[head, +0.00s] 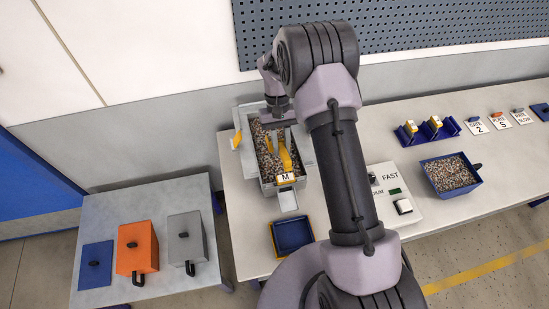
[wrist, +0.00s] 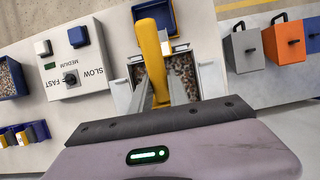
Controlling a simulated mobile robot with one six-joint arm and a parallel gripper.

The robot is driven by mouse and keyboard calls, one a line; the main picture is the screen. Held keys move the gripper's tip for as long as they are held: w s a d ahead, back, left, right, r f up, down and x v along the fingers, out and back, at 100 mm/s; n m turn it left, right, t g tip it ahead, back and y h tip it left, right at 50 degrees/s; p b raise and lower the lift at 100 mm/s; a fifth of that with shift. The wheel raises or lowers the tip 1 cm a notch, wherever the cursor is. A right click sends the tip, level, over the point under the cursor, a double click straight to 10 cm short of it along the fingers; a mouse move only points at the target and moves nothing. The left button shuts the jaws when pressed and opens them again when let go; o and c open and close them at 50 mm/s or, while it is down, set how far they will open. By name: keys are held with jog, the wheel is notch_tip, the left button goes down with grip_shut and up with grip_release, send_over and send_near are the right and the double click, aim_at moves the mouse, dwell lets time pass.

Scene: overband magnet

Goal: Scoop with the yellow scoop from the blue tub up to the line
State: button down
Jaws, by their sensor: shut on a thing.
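The blue tub (head: 468,183) stands on the right of the bench in the head view, filled with mixed grains. My gripper (head: 279,137) points down over a grey trough of grains (head: 262,158), well left of the tub. It is shut on a yellow piece marked M, apparently the yellow scoop (head: 285,155). In the wrist view the scoop (wrist: 153,55) extends from between my fingers (wrist: 160,98) over the trough. I cannot tell whether it touches the grains or holds any. The line is not discernible. The blue tub's edge also shows in the wrist view (wrist: 8,95).
A blue rack (head: 428,132) with yellow pieces stands behind the tub. A speed panel (head: 397,207) sits between trough and tub. Orange (head: 135,250) and grey (head: 185,240) boxes stand on the left table.

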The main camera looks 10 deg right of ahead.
dwell(0.3)
jog(key=shift+w+r+g+p, duration=0.25)
jog(key=shift+r+p, duration=0.2)
jog(key=shift+p, duration=0.55)
jog(key=shift+w+r+g+p, duration=0.35)
jog(key=shift+g+p, duration=0.3)
jog(key=shift+p, duration=0.4)
jog(key=shift+f, duration=0.15)
